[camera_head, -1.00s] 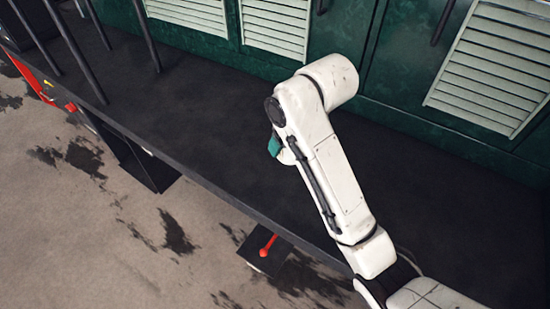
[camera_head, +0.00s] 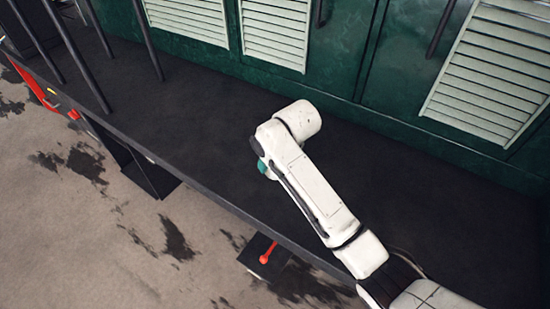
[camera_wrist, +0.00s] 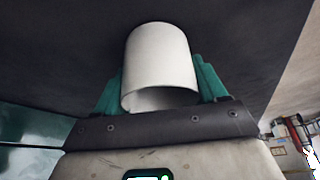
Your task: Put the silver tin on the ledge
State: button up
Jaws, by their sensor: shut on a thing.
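The silver tin (camera_wrist: 160,58) is a plain, pale grey-white cylinder in the wrist view. My gripper (camera_wrist: 161,84) is shut on it, with a teal finger on each side. The tin's near rim shows some of its hollow inside. In the head view, my arm hides the tin, and only a bit of teal finger (camera_head: 263,167) shows. The ledge (camera_head: 190,125) is the long dark platform beside the green tram body. My gripper is over the ledge, close to its outer edge. I cannot tell whether the tin touches the ledge.
Green panels with pale louvred shutters (camera_head: 490,70) rise behind the ledge. Dark upright bars (camera_head: 148,40) stand at its left end. A red lever (camera_head: 268,253) on a dark step lies below the outer edge. The ledge between bars and arm is bare.

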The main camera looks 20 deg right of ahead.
jog(key=o, duration=0.6)
jog(key=shift+f, duration=0.15)
jog(key=o, duration=0.5)
